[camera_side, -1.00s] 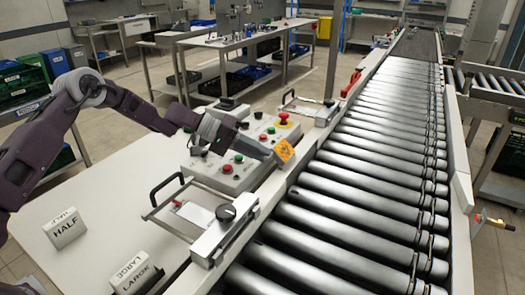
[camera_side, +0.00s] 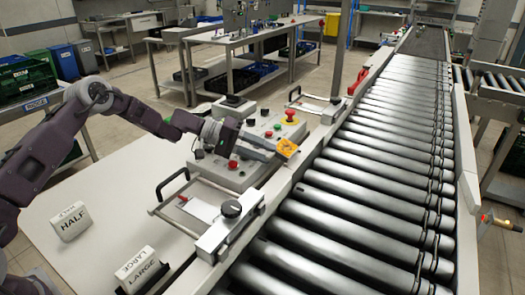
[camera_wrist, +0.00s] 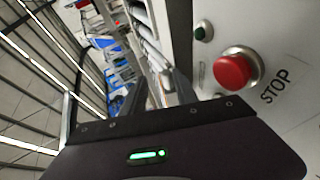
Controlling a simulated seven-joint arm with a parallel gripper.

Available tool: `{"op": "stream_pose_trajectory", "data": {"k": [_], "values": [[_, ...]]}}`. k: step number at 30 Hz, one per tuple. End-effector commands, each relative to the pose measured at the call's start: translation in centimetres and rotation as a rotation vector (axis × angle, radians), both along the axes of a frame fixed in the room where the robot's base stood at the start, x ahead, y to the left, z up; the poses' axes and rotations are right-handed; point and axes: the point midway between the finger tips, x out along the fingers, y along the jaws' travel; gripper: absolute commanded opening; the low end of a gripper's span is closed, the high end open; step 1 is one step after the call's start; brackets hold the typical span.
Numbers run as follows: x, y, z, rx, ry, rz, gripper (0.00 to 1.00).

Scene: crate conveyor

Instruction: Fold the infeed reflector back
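The infeed reflector is a small orange-yellow square plate (camera_side: 287,147) on the rail beside the rollers in the side view. It leans back, with its face turned more upward than upright. My gripper (camera_side: 272,151) reaches over the control box from the left, its tips right at the plate's left edge. Whether they touch it I cannot tell. In the wrist view the two fingers (camera_wrist: 157,90) stand apart with a gap between them. A small orange patch (camera_wrist: 168,82) shows near the right finger; its identity is unclear.
The control box with a red stop button (camera_side: 233,164) lies under my gripper, and the button is close in the wrist view (camera_wrist: 233,70). The rollers (camera_side: 350,215) are empty.

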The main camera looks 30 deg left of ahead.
Motion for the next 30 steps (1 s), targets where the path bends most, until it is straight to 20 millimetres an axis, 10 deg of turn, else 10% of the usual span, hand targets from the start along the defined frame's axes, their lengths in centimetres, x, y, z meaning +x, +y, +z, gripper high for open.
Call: {"op": "stream_pose_trajectory", "data": {"k": [8,19,30], "values": [[-0.1,0.3,0.3,-0.001,-0.002,0.001,0.37],[-2.5,5.8,2.4,-0.001,-0.001,0.001,0.37],[-3.2,5.5,3.3,0.022,0.001,-0.02,0.37]]}}
